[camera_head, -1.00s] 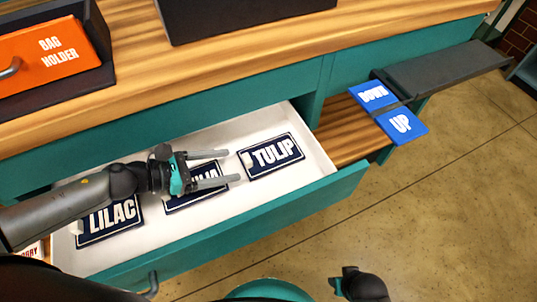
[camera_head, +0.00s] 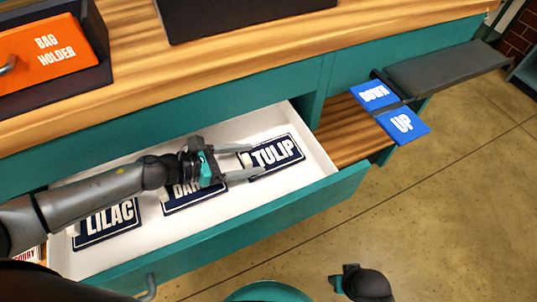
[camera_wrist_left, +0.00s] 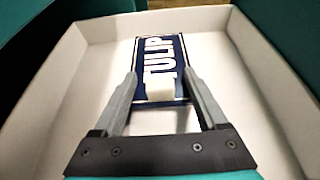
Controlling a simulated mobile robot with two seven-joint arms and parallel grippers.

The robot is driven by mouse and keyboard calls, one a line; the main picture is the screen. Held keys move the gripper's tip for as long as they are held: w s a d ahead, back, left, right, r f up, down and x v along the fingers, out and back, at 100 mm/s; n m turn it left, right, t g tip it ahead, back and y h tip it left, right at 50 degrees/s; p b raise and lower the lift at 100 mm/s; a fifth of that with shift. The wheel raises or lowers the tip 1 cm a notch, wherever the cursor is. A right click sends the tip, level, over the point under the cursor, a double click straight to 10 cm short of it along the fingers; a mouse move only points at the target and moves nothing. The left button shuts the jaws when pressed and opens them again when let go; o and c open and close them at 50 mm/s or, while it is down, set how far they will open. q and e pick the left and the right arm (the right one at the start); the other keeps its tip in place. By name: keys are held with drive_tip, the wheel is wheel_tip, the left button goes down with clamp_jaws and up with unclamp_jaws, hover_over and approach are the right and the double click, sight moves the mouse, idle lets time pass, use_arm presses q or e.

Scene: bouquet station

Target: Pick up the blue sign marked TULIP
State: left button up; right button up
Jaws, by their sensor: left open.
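The TULIP sign (camera_head: 279,152) is dark blue with white letters and lies flat at the right end of an open white drawer. A small white block (camera_wrist_left: 160,90) is on its near end in the left wrist view. My left gripper (camera_head: 254,161) is open and empty, with its fingertips over the sign's left end. In the left wrist view the gripper (camera_wrist_left: 160,74) has one finger on either side of the sign (camera_wrist_left: 158,58). I cannot tell the exact height between fingers and sign.
The LILAC sign (camera_head: 108,222) and a partly covered sign (camera_head: 188,198) lie left in the drawer (camera_head: 225,224). The drawer walls surround the gripper. Right of the drawer are blue DOWN (camera_head: 374,96) and UP (camera_head: 403,124) plates. An orange bag holder (camera_head: 48,50) stands on the worktop.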

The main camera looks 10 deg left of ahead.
use_arm(q)
clamp_jaws()
idle(0.4)
drive_tip(key=shift+r, duration=0.25)
